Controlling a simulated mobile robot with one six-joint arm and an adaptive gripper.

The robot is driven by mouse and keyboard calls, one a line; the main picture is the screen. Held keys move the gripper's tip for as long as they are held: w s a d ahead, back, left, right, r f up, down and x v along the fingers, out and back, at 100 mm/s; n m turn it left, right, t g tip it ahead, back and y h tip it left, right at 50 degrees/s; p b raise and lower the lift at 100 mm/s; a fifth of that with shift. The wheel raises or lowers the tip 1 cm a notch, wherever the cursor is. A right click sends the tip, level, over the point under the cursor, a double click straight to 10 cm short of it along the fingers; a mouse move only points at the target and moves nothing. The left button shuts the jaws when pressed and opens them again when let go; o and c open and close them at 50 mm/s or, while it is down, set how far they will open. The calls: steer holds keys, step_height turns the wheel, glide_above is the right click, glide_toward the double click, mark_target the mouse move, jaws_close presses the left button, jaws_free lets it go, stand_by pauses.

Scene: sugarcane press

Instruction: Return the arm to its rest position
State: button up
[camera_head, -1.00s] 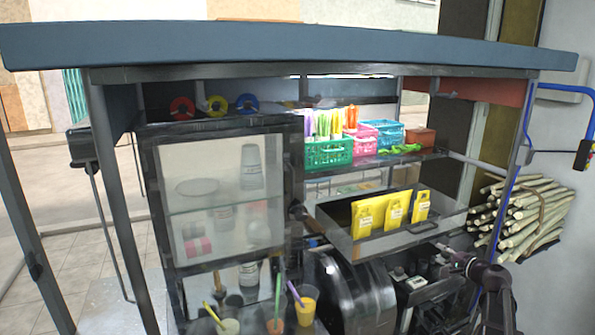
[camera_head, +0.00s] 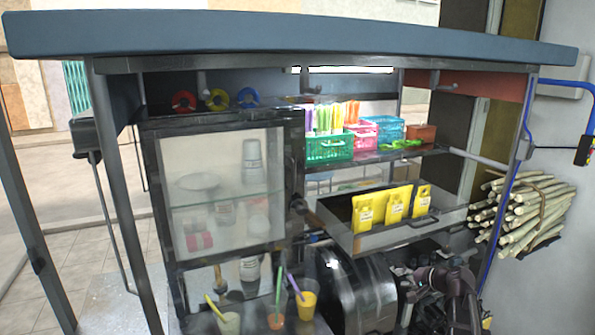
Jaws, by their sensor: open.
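My arm, dark and jointed, is at the lower right in front of the sugarcane press stall. My gripper (camera_head: 404,272) is at the left end of the visible arm, beside the dark press machine (camera_head: 356,290). It is open and I see nothing held in it. The fingers are small and dark against the dark machinery, so their exact outline is hard to make out. The lower part of the arm is cut off by the bottom edge of the picture.
Cups with straws (camera_head: 305,301) stand on the counter at lower left. A tray (camera_head: 372,247) with yellow packets is above the machine. A green basket (camera_head: 329,148) is on the upper shelf. A glass cabinet (camera_head: 290,190) is left. Sugarcane (camera_head: 530,208) is bundled at right.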

steer(key=s+a+f+n+g+h+b, duration=0.1)
steer(key=s+a+f+n+g+h, duration=0.1)
steer(key=s, duration=0.5)
steer(key=s+a+f+n+g+h+b, duration=0.1)
steer(key=s+a+f+n+g+h, duration=0.1)
steer(key=s+a+f, duration=0.5)
steer(key=s+a+f+n+g+h+b, duration=0.2)
steer(key=s+a+f+n+g+h, duration=0.1)
steer(key=s+a+f+n+g, duration=0.1)
steer(key=s+a+g, duration=0.1)
steer(key=s+a, duration=0.1)
steer(key=s, duration=0.1)
steer(key=shift+a+f+n+g, duration=0.2)
steer(key=shift+a+n+g, duration=0.1)
steer(key=shift+s+a, duration=0.1)
steer(key=shift+a, duration=0.05)
